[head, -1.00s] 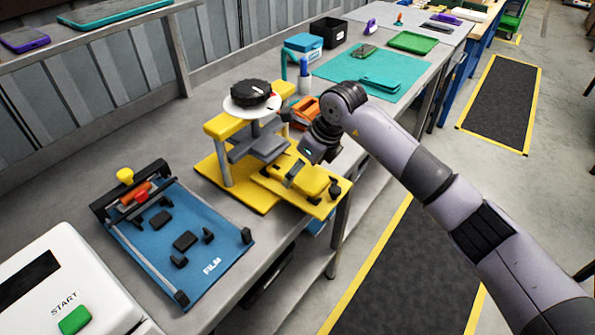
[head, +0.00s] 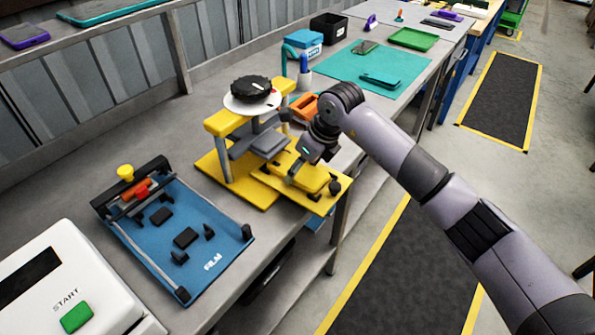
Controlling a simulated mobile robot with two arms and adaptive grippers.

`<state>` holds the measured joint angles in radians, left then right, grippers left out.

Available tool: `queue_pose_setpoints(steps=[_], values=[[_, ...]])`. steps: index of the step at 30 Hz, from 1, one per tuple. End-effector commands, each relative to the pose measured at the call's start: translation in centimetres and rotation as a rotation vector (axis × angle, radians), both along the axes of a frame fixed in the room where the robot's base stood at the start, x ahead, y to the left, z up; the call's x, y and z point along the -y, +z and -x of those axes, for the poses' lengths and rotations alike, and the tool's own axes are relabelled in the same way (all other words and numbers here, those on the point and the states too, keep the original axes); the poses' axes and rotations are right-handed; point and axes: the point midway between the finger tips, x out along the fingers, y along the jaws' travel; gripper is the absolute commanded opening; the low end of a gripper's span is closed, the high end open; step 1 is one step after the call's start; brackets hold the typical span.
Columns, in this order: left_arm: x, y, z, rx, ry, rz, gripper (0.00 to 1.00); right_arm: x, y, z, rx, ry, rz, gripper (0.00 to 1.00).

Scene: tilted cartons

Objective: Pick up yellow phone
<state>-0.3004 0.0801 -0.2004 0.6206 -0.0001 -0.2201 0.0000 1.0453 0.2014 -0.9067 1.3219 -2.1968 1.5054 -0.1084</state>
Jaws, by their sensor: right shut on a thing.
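The yellow phone (head: 314,178) lies at the front right of a yellow press fixture (head: 236,190) on the grey bench. It is almost the same colour as the fixture, so its edges are hard to make out. My right gripper (head: 300,172) reaches down from the right and is shut on the yellow phone. Its fingers partly cover the phone, and I see no clear gap between the phone and the fixture. My left gripper is not in view.
A black knob (head: 251,88) tops the press. A blue film fixture (head: 190,237) and a white machine with a START button (head: 77,317) stand at left. An orange tray (head: 304,107) sits behind my wrist. A teal mat (head: 345,69) lies farther back.

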Motion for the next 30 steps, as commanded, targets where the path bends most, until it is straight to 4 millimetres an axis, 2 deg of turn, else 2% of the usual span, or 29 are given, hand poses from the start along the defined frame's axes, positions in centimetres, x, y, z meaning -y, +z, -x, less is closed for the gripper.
queue_pose_setpoints(steps=[9,16,20,30], values=[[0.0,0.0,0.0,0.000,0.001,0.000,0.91,0.0,0.1,0.0,0.002,0.000,-0.001,0.20],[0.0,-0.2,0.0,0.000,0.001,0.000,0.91,0.0,0.3,-0.1,0.002,0.000,-0.001,0.20],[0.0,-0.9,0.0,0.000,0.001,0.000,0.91,0.0,1.2,-0.1,0.006,-0.001,-0.001,0.20],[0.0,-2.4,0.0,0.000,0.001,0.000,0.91,-3.5,1.1,4.8,0.005,0.006,-0.002,0.20]])
